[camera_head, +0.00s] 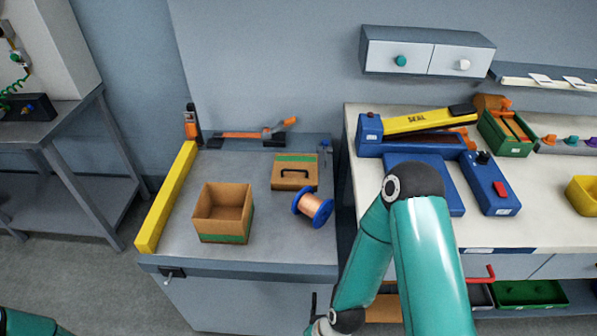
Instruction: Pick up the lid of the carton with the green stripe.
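The open brown carton (222,214) with a green stripe low on its side stands on the grey bench, and its inside looks empty. A brown lid (283,182) with a black handle and a green stripe along its far edge lies to the right of and behind the carton, apart from it. My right arm enters from the bottom right, bends at its elbow and runs down to the bottom edge; its gripper is not visible. Only a teal piece of my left arm shows in the bottom left corner, and its gripper is out of view.
A copper wire spool (312,206) with blue flanges sits close to the lid's near right corner. A yellow bar (166,198) runs along the bench's left edge. An orange-and-black tool (240,135) lies at the back. A blue sealer (410,146) stands on the right table.

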